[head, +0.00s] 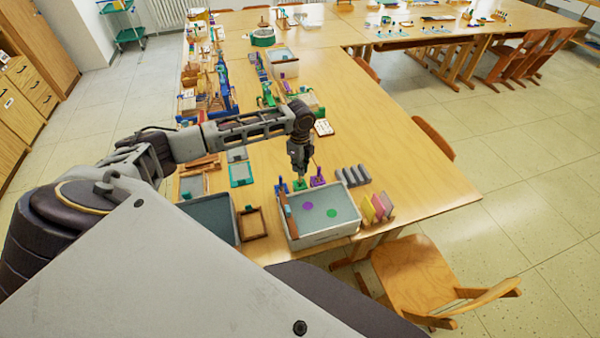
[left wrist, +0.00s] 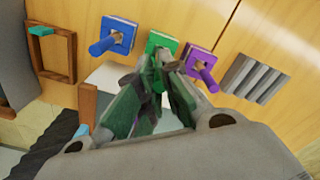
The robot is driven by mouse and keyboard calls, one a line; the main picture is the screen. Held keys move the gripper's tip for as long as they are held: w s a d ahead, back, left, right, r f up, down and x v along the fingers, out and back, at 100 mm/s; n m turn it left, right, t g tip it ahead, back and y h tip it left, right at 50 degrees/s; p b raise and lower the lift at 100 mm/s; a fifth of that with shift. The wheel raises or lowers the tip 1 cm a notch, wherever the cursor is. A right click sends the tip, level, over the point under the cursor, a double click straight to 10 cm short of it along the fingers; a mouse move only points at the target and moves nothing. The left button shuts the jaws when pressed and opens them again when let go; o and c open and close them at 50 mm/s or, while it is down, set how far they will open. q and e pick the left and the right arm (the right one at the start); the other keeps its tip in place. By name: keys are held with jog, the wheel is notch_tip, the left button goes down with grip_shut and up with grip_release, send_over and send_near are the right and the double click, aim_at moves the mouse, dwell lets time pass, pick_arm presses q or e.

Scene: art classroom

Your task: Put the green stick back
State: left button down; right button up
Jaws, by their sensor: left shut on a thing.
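My left gripper (head: 299,168) points down at the far edge of the grey tray. Its fingers are shut on the green stick, which they mostly hide; they also fill the middle of the left wrist view (left wrist: 158,68). The square green base (head: 300,184) is right at the fingertips, and its plate shows behind them in the left wrist view (left wrist: 162,40). I cannot tell whether the stick touches the base. A blue stick (left wrist: 102,46) stands on a blue base to the left, and a purple stick (left wrist: 207,80) on a purple base to the right. My right gripper is not in view.
The grey tray (head: 325,239) holds a purple disc (head: 308,206) and a green disc (head: 331,213). A grey ridged block (head: 353,176) and coloured panels (head: 377,207) are to the right. A small wooden frame (head: 252,223) is left. The table's right side is clear.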

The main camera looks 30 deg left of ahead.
aim_at(300, 186)
pick_arm(q)
jog(key=shift+f, duration=1.6)
jog(key=shift+f, duration=0.1)
jog(key=c, duration=1.6)
grip_release()
jog(key=shift+r+b, duration=0.45)
jog(key=shift+r, duration=5.65)
